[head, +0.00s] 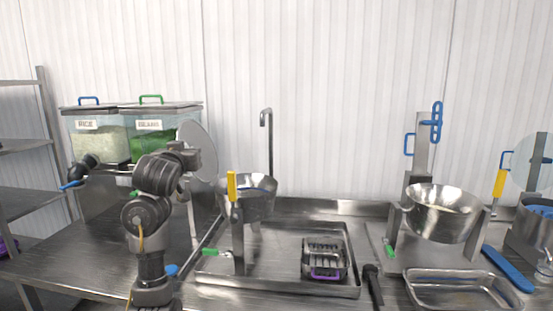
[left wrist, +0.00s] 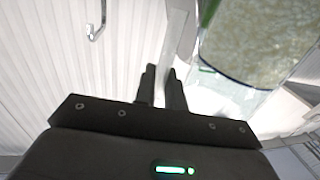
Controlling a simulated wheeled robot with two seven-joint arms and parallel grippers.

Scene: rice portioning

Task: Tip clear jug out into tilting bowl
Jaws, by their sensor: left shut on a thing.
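My left gripper (head: 190,158) is raised in front of the dispensers. In the left wrist view my gripper (left wrist: 163,85) is shut on a clear, flat strip that looks like the handle of the clear jug (left wrist: 250,45). The jug holds pale grains. A steel bowl (head: 249,200) with a yellow lever hangs on a stand to the right of my gripper, lower down. A second steel bowl (head: 440,222) sits between brackets farther right. I cannot tell which is the tilting bowl. My right gripper is not in view.
Rice (head: 98,145) and bean (head: 150,145) dispensers stand at the back left. A shallow steel tray (head: 285,288) holds a small purple-handled container (head: 325,262). An empty pan (head: 455,285) lies front right.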

